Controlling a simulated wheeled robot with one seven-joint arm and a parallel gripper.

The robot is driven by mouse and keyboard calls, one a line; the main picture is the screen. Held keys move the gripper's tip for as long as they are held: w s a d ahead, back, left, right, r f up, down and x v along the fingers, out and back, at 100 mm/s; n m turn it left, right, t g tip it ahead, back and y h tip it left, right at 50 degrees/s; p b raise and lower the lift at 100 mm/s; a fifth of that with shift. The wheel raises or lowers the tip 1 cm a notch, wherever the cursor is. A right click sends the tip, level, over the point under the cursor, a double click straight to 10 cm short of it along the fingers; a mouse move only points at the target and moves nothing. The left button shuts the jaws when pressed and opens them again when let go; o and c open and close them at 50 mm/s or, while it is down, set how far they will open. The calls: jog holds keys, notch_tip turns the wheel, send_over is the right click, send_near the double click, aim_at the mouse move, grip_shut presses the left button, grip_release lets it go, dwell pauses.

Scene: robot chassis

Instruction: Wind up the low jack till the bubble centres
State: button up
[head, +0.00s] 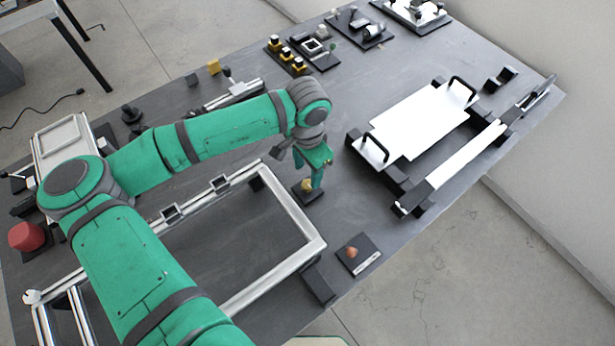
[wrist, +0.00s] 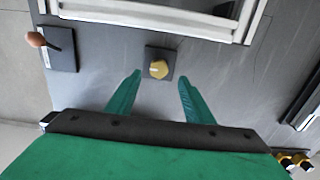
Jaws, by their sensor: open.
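A yellow knob (head: 307,185) sits on a small dark square base beside a corner of the silver rectangular frame (head: 272,283). In the wrist view the knob (wrist: 158,69) lies between the fingertips in the picture, with the frame's rail (wrist: 150,18) above it. My gripper (head: 317,180), with green fingers, is over the knob and points down; it is open and empty in the wrist view (wrist: 160,77). Whether the fingers are level with the knob or above it, I cannot tell. Two small blocks sit on the frame's far rail; no bubble can be made out.
A dark plate with an orange ball-topped lever (head: 352,252) lies near the table's front edge. A white panel with black handles (head: 420,118) lies to the right. Yellow-topped fittings (head: 285,53) stand at the back. Bare table surrounds the knob's right side.

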aim_at(307, 184)
jog(key=f, duration=0.4)
jog(key=shift+s+a, duration=0.15)
jog(key=shift+a, duration=0.1)
jog(key=shift+d+f, duration=0.35)
jog(key=shift+f, duration=0.25)
jog(key=shift+s, duration=0.1)
jog(key=shift+a, duration=0.1)
jog(key=c, duration=1.1)
jog(key=shift+o, duration=0.3)
jog(key=shift+a, duration=0.1)
